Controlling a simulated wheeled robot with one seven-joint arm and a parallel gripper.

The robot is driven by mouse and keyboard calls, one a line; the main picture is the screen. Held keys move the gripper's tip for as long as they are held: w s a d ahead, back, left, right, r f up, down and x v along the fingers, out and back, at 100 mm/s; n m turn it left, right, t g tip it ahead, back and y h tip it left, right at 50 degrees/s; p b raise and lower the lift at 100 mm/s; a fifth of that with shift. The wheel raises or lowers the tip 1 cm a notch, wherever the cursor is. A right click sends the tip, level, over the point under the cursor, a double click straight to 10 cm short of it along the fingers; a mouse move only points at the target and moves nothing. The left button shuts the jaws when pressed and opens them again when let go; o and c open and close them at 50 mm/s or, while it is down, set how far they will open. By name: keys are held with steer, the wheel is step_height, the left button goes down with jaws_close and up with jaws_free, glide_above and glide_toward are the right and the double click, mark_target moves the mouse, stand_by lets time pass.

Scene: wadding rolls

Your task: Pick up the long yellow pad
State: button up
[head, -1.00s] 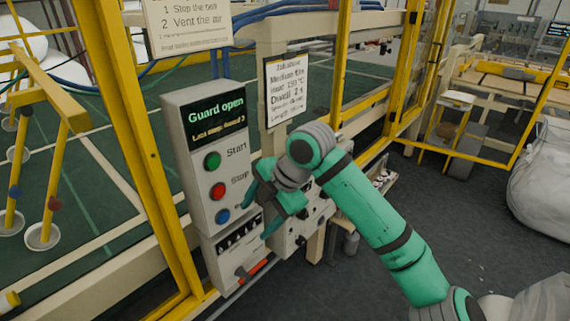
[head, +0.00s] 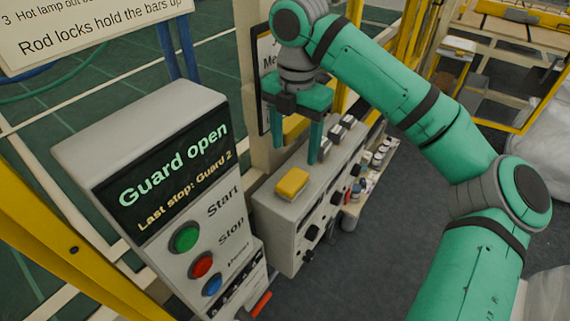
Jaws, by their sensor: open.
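Two yellow pads show in the head view. A short, block-like yellow pad (head: 293,183) lies on the near end of the top of a grey control box. Another yellow pad (head: 295,127) shows farther back, between the fingers of my gripper; it is partly hidden by them, so its full length cannot be told. My green gripper (head: 296,147) is open and points down over the box top, its fingers on either side of the farther pad in the picture. I cannot tell whether they touch it.
A grey panel (head: 165,190) reading "Guard open", with green, red and blue buttons, stands in front at left. Dark rollers or knobs (head: 335,135) sit on the grey box (head: 262,213) right of the gripper. A small shelf (head: 372,175) holds jars. Yellow guard posts stand around.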

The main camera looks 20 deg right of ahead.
mark_target(293, 179)
steer(key=shift+w+f, duration=0.15)
steer(key=shift+f, duration=1.6)
steer(key=shift+w+f, duration=0.15)
steer(key=shift+f, duration=1.65)
steer(key=shift+w+f, duration=0.15)
steer(key=shift+f, duration=1.6)
steer(key=c, duration=1.2)
steer(key=shift+c, duration=0.2)
steer(key=shift+r, duration=0.15)
